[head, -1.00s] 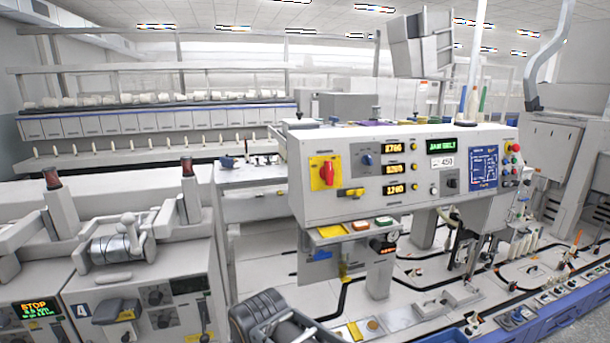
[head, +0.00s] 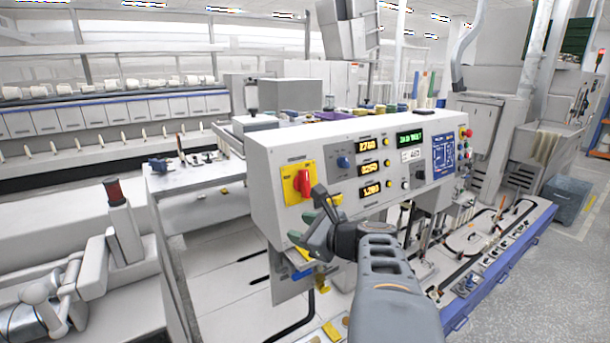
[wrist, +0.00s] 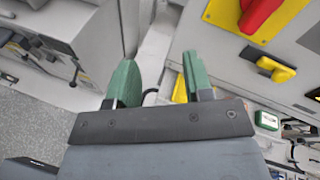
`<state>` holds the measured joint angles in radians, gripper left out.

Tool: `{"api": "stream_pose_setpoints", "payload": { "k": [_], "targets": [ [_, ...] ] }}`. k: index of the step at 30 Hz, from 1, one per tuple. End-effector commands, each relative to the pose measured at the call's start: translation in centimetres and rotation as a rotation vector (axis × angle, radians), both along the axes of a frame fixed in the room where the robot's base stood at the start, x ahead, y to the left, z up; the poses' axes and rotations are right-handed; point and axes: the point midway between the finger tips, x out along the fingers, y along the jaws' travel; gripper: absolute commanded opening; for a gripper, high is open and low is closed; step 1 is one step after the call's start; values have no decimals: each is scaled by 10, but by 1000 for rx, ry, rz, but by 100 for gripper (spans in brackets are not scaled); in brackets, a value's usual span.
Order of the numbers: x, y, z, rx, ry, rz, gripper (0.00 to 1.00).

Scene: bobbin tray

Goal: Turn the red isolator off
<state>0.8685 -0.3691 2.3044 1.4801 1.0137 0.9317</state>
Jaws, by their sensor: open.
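The red isolator (head: 302,183) is a red rotary handle on a yellow plate (head: 291,190), at the left end of the white control panel's front face. In the head view its handle looks upright with a slight tilt. In the wrist view the red handle (wrist: 258,12) shows at the top right, partly cut off by the frame edge. My gripper (head: 305,222) is in front of the panel, just below the isolator and apart from it. Its green-tipped fingers (wrist: 158,82) are open with nothing between them.
A yellow switch (wrist: 277,69) sits below the isolator and is partly hidden by my gripper in the head view. Amber displays (head: 370,169) and a blue knob (head: 344,162) lie to the right. A white table (head: 200,180) stands left of the panel.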

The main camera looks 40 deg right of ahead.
Motion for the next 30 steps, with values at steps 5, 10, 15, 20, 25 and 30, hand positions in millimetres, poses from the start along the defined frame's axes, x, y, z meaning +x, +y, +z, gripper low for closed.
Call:
{"api": "stream_pose_setpoints", "payload": {
  "k": [5,10,15,20,25,30],
  "targets": [
    [-12,-59,39,271,-155,-222,47],
    [-14,-80,53,376,-227,-292,47],
    [10,-83,55,392,-234,-297,47],
    [42,-84,55,392,-232,-297,47],
    [73,-86,55,390,-233,-297,47],
    [97,-88,55,387,-234,-299,47]
  ]
}}
